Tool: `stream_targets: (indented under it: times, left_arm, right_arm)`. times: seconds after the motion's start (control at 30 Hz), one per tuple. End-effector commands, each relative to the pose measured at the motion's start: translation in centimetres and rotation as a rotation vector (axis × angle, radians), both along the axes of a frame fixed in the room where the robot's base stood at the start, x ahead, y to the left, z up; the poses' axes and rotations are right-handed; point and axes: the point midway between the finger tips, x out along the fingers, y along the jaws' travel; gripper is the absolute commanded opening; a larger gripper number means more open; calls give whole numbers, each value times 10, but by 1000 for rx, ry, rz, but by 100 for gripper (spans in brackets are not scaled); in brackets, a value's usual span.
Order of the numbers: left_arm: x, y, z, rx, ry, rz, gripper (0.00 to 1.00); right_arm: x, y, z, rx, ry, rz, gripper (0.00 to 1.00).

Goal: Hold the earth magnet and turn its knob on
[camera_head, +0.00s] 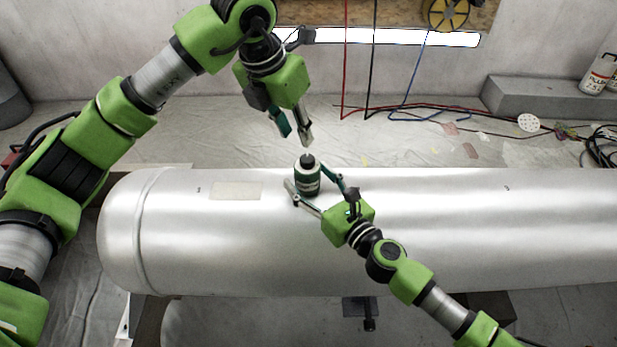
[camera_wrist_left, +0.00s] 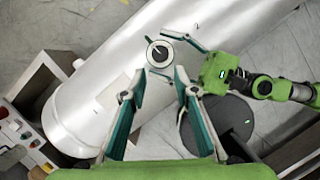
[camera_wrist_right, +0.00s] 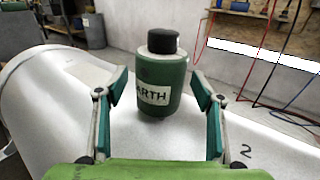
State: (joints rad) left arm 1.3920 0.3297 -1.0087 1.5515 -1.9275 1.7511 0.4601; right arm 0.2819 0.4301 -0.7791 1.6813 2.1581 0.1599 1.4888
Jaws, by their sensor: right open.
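The earth magnet (camera_head: 308,184) is a green cylinder with a black knob (camera_head: 307,159) on top. It stands upright on the silver tank (camera_head: 430,215). In the right wrist view the magnet (camera_wrist_right: 160,85) shows a white label with "ARTH" legible. My right gripper (camera_head: 306,174) is open, with one finger on either side of the magnet; the right wrist view shows gaps beside it. My left gripper (camera_head: 292,136) is open and empty above and behind the magnet, pointing down. In the left wrist view the knob (camera_wrist_left: 157,52) lies just beyond its fingertips.
The rounded tank surface is mostly bare around the magnet, with a pale patch (camera_head: 236,191) to the left. Red, black and blue cables (camera_head: 400,107) lie and hang behind it. A grey block (camera_head: 540,97) and white bottles (camera_head: 598,75) stand at the back right.

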Motion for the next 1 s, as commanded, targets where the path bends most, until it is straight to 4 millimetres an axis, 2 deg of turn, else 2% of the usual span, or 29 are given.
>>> stream_targets:
  times: [0.37, 0.43, 0.57, 0.6, 0.63, 0.7, 1.0]
  left_arm:
    - [0, 0, 0, 0, 0, 0, 28]
    - [0, 0, 0, 0, 0, 0, 28]
    - [0, 0, 0, 0, 0, 0, 28]
    - [0, 0, 0, 0, 0, 0, 28]
    - [0, 0, 0, 0, 0, 0, 28]
    - [0, 0, 0, 1, 1, 0, 40]
    - [9, -12, -2, 64, 91, -17, 40]
  right_arm:
    - [5, 4, 0, 0, 0, 1, 62]
    - [5, 4, 0, 0, 0, 1, 49]
    - [5, 4, 0, -1, -1, 1, 15]
    - [5, 4, 0, -1, -1, 0, 10]
    - [5, 4, 0, -1, -1, 0, 10]
    - [5, 4, 0, -1, -1, 0, 10]
    - [5, 4, 0, -1, -1, 1, 10]
